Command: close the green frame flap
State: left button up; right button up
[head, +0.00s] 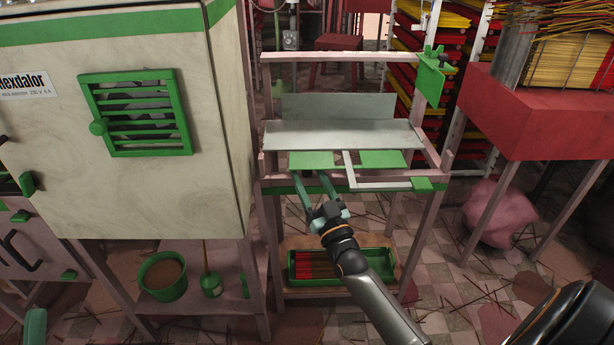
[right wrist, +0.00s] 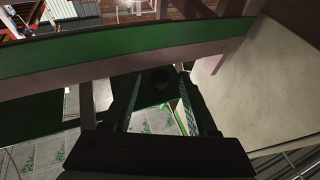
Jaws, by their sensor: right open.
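A pink wooden frame (head: 285,178) stands mid-view, with a pale metal sheet (head: 340,134) on top. At its front are a left green panel (head: 311,160), a right green panel (head: 383,159), and a pale bent bar (head: 349,172) with a green end plate (head: 423,185). I cannot tell which of these is the flap. My right gripper (head: 316,187) is open, its fingers pointing up at the front rail just below the left panel. In the right wrist view, its open fingers (right wrist: 157,103) lie below a green-edged rail (right wrist: 130,52). I see nothing held.
A cream cabinet (head: 215,120) with a green louvre (head: 137,113) stands close on the left. A green tray of red sticks (head: 318,265) sits on the lower shelf. A red table (head: 540,115) stands at the right. Sticks litter the tiled floor.

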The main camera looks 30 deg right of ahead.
jog(key=shift+w+d+r, duration=0.1)
jog(key=shift+w+r, duration=0.2)
jog(key=shift+w, duration=0.35)
jog(key=shift+c, duration=0.4)
grip_shut()
